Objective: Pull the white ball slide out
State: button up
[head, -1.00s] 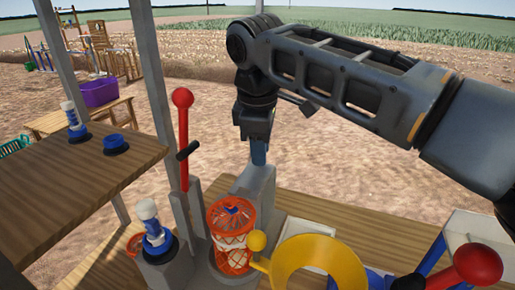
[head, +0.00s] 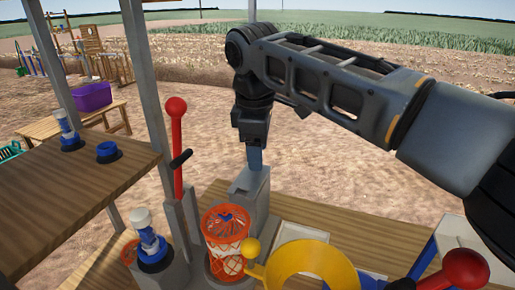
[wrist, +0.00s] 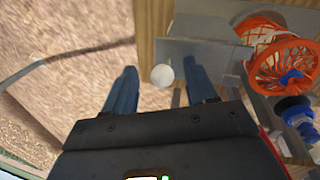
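The white ball (wrist: 162,76) shows in the wrist view between my fingertips, at the edge of a grey plate (wrist: 200,52). My gripper (wrist: 160,82) is open; its two blue fingers stand either side of the ball with a gap visible on each side. In the head view my gripper (head: 255,158) points down at the far end of a grey block (head: 250,184). The ball is hidden from the head view there.
An orange wire basket (head: 228,240) stands in front of the grey block. A red-topped lever (head: 176,150) rises to its left, and a yellow ring (head: 312,258) with a yellow ball knob (head: 250,247) is at its right. A wooden shelf (head: 60,200) is at the left.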

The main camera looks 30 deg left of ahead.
jog(key=shift+r, duration=0.1)
dwell(0.4)
notch_tip(320, 180, up, 6)
jog(key=p, duration=0.6)
dwell(0.6)
